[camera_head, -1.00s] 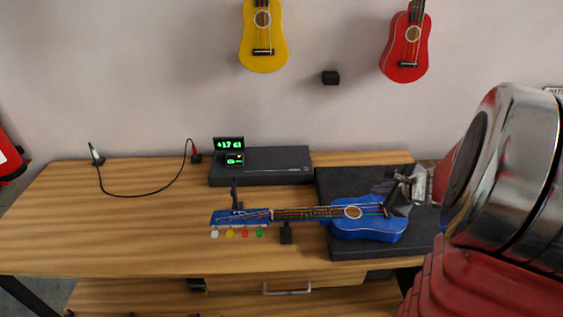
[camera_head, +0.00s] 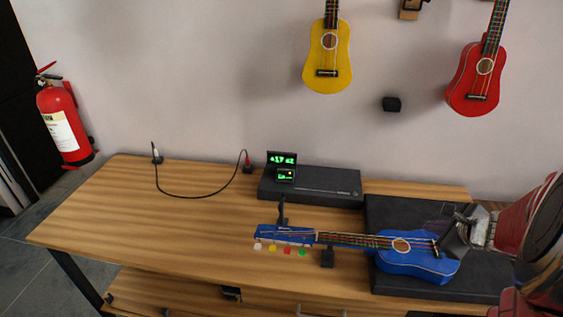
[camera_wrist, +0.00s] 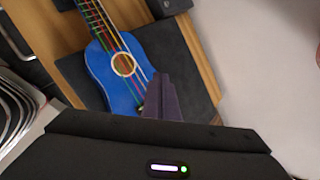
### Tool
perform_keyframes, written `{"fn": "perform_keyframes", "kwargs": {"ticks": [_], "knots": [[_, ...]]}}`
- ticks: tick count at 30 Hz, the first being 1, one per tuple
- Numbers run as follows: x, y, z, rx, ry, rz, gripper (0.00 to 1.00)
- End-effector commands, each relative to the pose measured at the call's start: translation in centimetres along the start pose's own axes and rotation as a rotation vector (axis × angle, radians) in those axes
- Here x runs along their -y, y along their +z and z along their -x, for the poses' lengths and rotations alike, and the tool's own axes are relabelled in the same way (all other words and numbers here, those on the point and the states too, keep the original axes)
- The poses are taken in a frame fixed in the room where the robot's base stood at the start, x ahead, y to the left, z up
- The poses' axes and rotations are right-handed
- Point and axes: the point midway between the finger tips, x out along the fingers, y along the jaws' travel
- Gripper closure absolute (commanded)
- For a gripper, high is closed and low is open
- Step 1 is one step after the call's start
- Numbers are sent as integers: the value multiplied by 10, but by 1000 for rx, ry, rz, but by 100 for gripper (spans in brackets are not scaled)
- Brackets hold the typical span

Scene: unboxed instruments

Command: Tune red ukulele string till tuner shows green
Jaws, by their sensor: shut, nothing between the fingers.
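A blue ukulele (camera_head: 428,267) lies on the bench with its neck pointing left, its body on a black mat (camera_head: 395,212). Along its headstock (camera_head: 270,233) sit a white, a yellow, a red peg (camera_head: 287,249) and a green peg. Coloured strings run over the sound hole, also visible in the wrist view (camera_wrist: 123,64). A small tuner (camera_head: 283,160) with lit green readouts stands at the black box. My gripper (camera_head: 452,240) is shut and empty at the ukulele's bridge end; its fingers (camera_wrist: 161,97) overlap the body's edge in the wrist view. Contact cannot be told.
A flat black box (camera_head: 325,186) lies at the back of the bench. A black cable (camera_head: 200,197) curves left of it. A small black stand (camera_head: 327,257) is by the neck. Yellow (camera_head: 325,65) and red (camera_head: 470,85) ukuleles hang on the wall.

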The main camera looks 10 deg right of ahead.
Motion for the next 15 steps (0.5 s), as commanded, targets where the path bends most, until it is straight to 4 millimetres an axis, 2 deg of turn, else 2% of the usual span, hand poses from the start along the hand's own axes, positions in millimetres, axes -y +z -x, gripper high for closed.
{"fn": "perform_keyframes", "kwargs": {"ticks": [3, 8, 11, 15], "knots": [[0, 0, 0, 0, 0, 0, 100], [-2, 6, 1, 5, 6, 23, 89], [-9, 22, 4, 21, 23, 93, 82], [-30, 64, 15, 63, 72, 286, 76]]}}
